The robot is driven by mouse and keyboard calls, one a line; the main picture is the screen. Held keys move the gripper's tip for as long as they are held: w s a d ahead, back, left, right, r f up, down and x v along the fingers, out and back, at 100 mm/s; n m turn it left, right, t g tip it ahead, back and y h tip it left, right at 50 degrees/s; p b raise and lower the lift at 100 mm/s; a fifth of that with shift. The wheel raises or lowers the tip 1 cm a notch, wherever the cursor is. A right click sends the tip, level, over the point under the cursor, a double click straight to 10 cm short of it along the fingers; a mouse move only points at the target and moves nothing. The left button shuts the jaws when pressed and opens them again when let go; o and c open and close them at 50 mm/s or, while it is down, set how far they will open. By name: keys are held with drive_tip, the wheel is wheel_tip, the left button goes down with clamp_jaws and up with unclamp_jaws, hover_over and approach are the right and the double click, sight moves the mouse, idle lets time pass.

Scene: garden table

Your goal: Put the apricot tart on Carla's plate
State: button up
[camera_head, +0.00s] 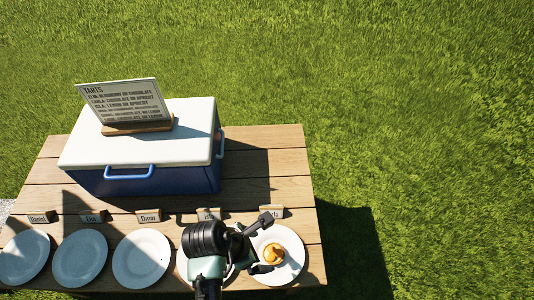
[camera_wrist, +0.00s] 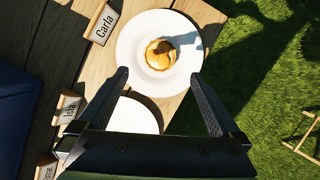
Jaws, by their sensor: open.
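A small golden tart (camera_head: 273,253) with orange filling sits on the rightmost white plate (camera_head: 292,241). In the wrist view the tart (camera_wrist: 160,54) lies near the middle of the plate (camera_wrist: 131,48), beside a name card reading Carla (camera_wrist: 102,24). My gripper (camera_wrist: 158,82) is open and empty. Its two fingers are spread on the near side of the tart, apart from it. In the head view my gripper (camera_head: 259,243) is just left of the tart, and my arm covers much of Isla's plate.
The table (camera_head: 285,162) is bare right of the cooler.

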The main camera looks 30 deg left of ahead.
drive_tip(key=shift+p+v, duration=0.4)
drive_tip(key=shift+v, duration=1.4)
drive_tip(key=w+a+r+m+t+y, duration=0.2)
drive_tip(key=w+r+m+t+y, duration=0.5)
drive_tip(key=w+r, duration=1)
drive_tip(key=w+d+r+m+t+h, duration=0.15)
drive_tip(key=r+m, duration=0.25)
drive_tip(key=r, duration=0.4)
drive_tip(key=w+d+r+m+t+h, duration=0.1)
drive_tip(key=w+d+r+m+t, duration=0.2)
drive_tip(key=r, duration=0.6)
drive_tip(key=d+r+m+t, duration=0.2)
drive_tip(key=r+m, duration=0.2)
drive_tip(key=r, duration=0.4)
drive_tip(key=d+r+m+t, duration=0.2)
drive_tip(key=r+m+t, duration=0.1)
drive_tip(key=r, duration=0.5)
drive_tip(key=s+d+r+m+t+h, duration=0.1)
drive_tip(key=s+d+r+m+t, duration=0.2)
drive_tip(key=s+r, duration=0.3)
drive_tip(key=s+d+r+m+t+h, duration=0.1)
drive_tip(key=s+d+r+m+t, duration=0.3)
drive_tip(key=r, duration=0.8)
drive_tip(key=shift+s+d+r+m, duration=0.2)
drive_tip(key=shift+s+d+m, duration=0.4)
drive_tip(key=shift+s, duration=0.55)
drive_tip(key=shift+a, duration=0.2)
